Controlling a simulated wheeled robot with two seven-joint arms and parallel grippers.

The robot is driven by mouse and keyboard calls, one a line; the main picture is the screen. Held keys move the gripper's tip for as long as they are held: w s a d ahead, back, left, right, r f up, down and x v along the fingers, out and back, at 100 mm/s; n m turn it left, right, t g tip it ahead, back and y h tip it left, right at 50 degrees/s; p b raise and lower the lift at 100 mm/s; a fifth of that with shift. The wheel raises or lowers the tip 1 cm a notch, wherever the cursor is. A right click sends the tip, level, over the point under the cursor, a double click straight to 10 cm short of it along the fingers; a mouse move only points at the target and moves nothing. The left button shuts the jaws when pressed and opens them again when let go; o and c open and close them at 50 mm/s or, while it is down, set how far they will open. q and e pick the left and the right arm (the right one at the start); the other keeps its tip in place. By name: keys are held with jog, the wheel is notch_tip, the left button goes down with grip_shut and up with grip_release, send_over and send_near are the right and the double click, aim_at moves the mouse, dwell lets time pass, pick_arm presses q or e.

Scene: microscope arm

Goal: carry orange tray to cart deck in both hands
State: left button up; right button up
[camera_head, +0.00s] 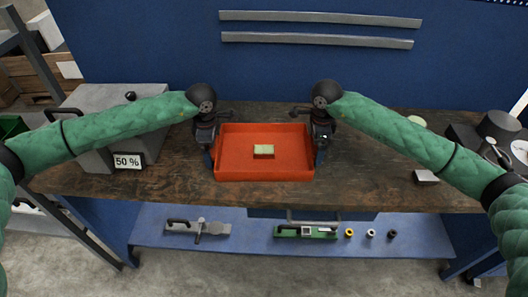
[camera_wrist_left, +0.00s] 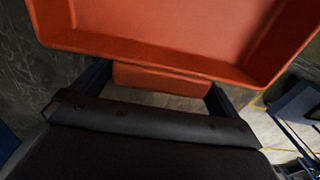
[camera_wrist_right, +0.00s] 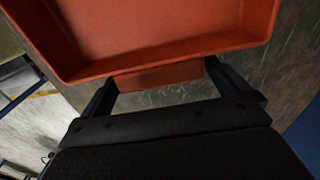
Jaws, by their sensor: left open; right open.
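The orange tray (camera_head: 264,176) lies flat on the dark wooden workbench top, with a small pale yellow-green block (camera_head: 263,152) inside it. My left gripper (camera_head: 209,162) is at the tray's left side, pointing down. In the left wrist view its fingers (camera_wrist_left: 158,98) are open on either side of the tray's orange end handle (camera_wrist_left: 160,82). My right gripper (camera_head: 320,158) is at the tray's right side. In the right wrist view its fingers (camera_wrist_right: 160,92) are open around the other end handle (camera_wrist_right: 160,76). No cart deck can be made out.
A grey box (camera_head: 110,128) with a "50 %" label stands left on the workbench (camera_head: 370,180). Dark round items (camera_head: 498,125) and a small white block (camera_head: 426,176) are at the right. A blue lower shelf (camera_head: 255,240) holds tools. Bench in front of the tray is clear.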

pick_arm(q)
jog(key=shift+f, duration=0.4)
pick_arm(e)
jog(key=shift+f, duration=0.35)
pick_arm(q)
jog(key=c, duration=1)
pick_arm(e)
jog(key=c, duration=1)
pick_arm(q)
jog(key=shift+c, duration=0.2)
pick_arm(e)
jog(key=shift+c, duration=0.2)
pick_arm(q)
jog(key=shift+r, duration=0.2)
pick_arm(e)
jog(key=shift+r, duration=0.2)
pick_arm(q)
jog(key=shift+r+p, duration=2.4)
jog(key=shift+p, duration=0.1)
pick_arm(e)
jog(key=shift+r, duration=2.35)
